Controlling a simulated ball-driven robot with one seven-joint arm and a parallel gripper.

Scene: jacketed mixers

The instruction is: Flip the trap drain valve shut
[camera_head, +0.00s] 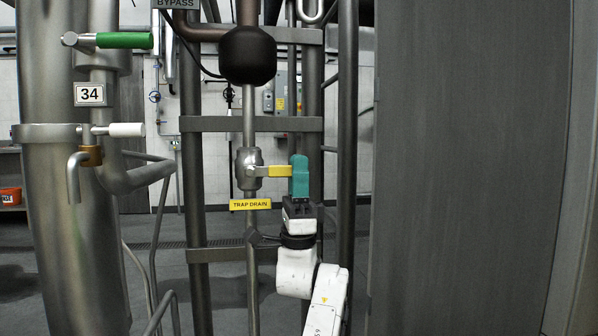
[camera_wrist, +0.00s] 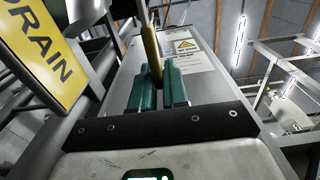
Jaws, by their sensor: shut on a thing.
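The trap drain valve (camera_head: 249,168) is a metal body on a thin vertical pipe. Its yellow lever (camera_head: 279,171) points out to the right, roughly level and across the pipe. A yellow TRAP DRAIN tag (camera_head: 250,204) hangs below the valve, and the tag also shows large at the left of the wrist view (camera_wrist: 45,62). My gripper (camera_head: 299,172) has teal fingers and reaches up from below to the lever's outer end. In the wrist view the fingers (camera_wrist: 159,84) are shut on the yellow lever (camera_wrist: 152,50). The fingers hide the lever's tip in the head view.
A dark round trap (camera_head: 248,55) sits above the valve on the same pipe. Metal uprights and crossbars (camera_head: 225,124) frame the pipe. At left, a large pipe carries a green handle (camera_head: 124,40) and a white handle (camera_head: 126,129). A grey panel (camera_head: 468,170) fills the right.

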